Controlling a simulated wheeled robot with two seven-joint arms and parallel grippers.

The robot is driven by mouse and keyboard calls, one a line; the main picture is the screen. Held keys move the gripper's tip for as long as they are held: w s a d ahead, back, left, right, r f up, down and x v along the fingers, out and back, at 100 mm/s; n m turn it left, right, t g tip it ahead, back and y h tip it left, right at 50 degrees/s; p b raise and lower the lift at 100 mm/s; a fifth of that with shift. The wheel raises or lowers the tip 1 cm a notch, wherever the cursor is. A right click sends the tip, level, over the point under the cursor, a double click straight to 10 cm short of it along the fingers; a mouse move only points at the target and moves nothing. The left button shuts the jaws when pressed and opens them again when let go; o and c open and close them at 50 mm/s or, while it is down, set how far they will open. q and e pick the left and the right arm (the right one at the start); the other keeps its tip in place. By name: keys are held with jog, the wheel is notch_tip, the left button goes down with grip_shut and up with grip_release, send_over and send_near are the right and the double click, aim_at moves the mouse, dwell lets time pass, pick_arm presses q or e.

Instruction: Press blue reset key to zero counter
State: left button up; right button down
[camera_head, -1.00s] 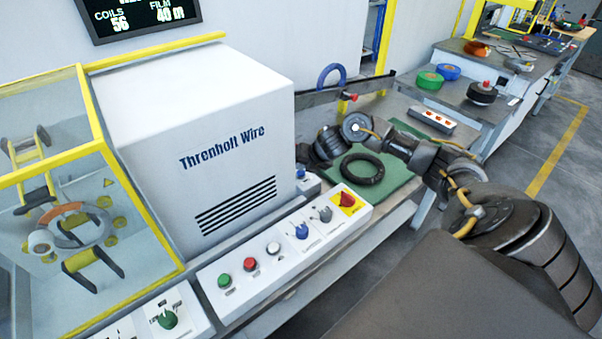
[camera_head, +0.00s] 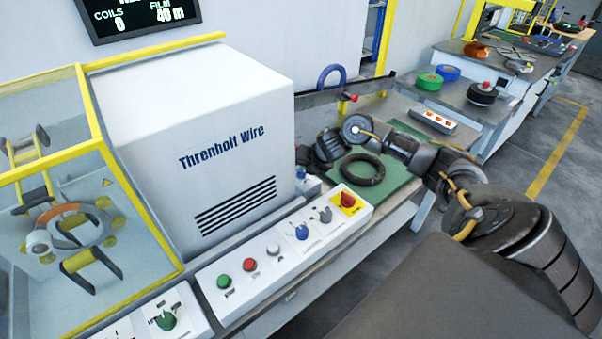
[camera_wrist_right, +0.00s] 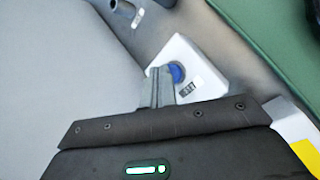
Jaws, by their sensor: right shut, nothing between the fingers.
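The blue reset key (camera_wrist_right: 177,73) sits on a small white box (camera_wrist_right: 205,75) in the right wrist view, partly covered by my fingers. In the head view, the key (camera_head: 301,173) shows small beside the white machine's right corner. My right gripper (camera_wrist_right: 162,82) is shut and empty, its fingertips right at the key; I cannot tell whether they touch it. In the head view, the gripper (camera_head: 303,158) is mostly hidden against the dark arm. The counter display (camera_head: 140,14) reads coils 0. My left gripper is out of view.
The Threnholt Wire machine (camera_head: 200,110) stands close left of my right gripper. A front panel (camera_head: 260,270) carries green, red, white and blue controls and a red switch on yellow. A black coil (camera_head: 362,170) lies on a green mat (camera_head: 398,183) to the right.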

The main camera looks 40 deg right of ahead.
aim_at(303, 174)
jog(key=shift+f, duration=0.15)
dwell(0.4)
jog(key=shift+r+p, duration=0.7)
jog(key=shift+r, duration=0.25)
jog(key=shift+r+p, duration=2.2)
jog(key=shift+r, duration=0.3)
